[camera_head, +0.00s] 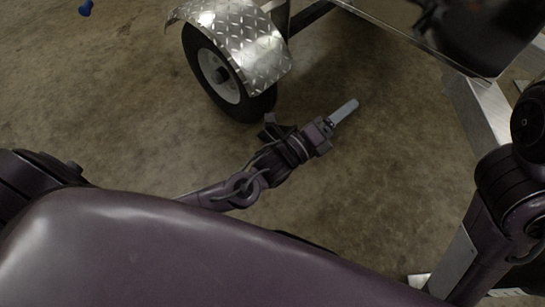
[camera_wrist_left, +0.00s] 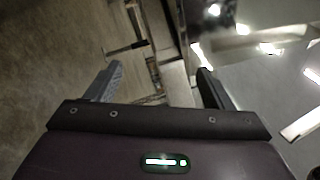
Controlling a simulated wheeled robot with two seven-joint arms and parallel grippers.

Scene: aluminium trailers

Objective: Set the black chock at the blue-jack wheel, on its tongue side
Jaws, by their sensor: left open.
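A trailer wheel (camera_head: 215,68) with a black tyre and pale hub stands under a diamond-plate fender (camera_head: 238,38) in the head view. A small dark piece (camera_head: 273,127) shows between the tyre's foot and my left wrist. I cannot tell whether it is the black chock or part of my arm. My left gripper (camera_head: 343,111) is over bare floor to the right of the wheel, apart from it. In the left wrist view its two fingers (camera_wrist_left: 158,85) are spread with nothing between them. My right gripper cannot be made out. No jack is clearly visible at this wheel.
A small blue object (camera_head: 86,7) is at the top left, cut by the frame. Aluminium trailer rails (camera_head: 478,115) run along the right. Dark parts block the upper right. Concrete floor (camera_head: 385,150) is open between the wheel and the rails.

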